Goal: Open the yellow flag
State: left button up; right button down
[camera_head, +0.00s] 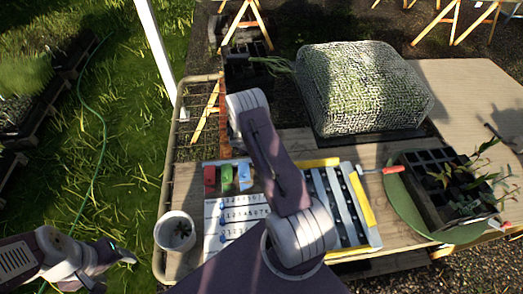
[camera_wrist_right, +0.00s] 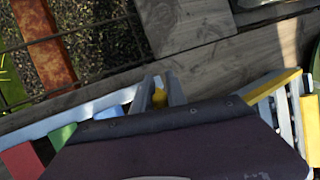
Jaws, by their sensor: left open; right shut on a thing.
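A pale blue strip holds a row of small coloured flags: red (camera_head: 210,179), green (camera_head: 227,178) and light blue (camera_head: 245,176). My right arm covers the strip beyond them in the head view and hides my right gripper there. In the right wrist view my right gripper (camera_wrist_right: 159,97) is shut on a small yellow piece, the yellow flag (camera_wrist_right: 159,99), with a finger on each side. The flag's lower part and its mount are hidden by the gripper body. My left gripper (camera_head: 122,256) is open and empty over the grass, left of the table.
A numbered white sheet (camera_head: 222,216) and a white pot (camera_head: 175,232) lie near the flags. A yellow-edged slatted rack (camera_head: 361,200) is right of my arm. A mesh-covered tray (camera_head: 365,90) and a green round tray (camera_head: 402,208) with seedlings take up the right side.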

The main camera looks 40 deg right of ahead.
jog(key=c, duration=1.3)
grip_release()
jog(key=shift+c, duration=0.2)
jog(key=shift+r, duration=0.1)
jog(key=v, duration=0.9)
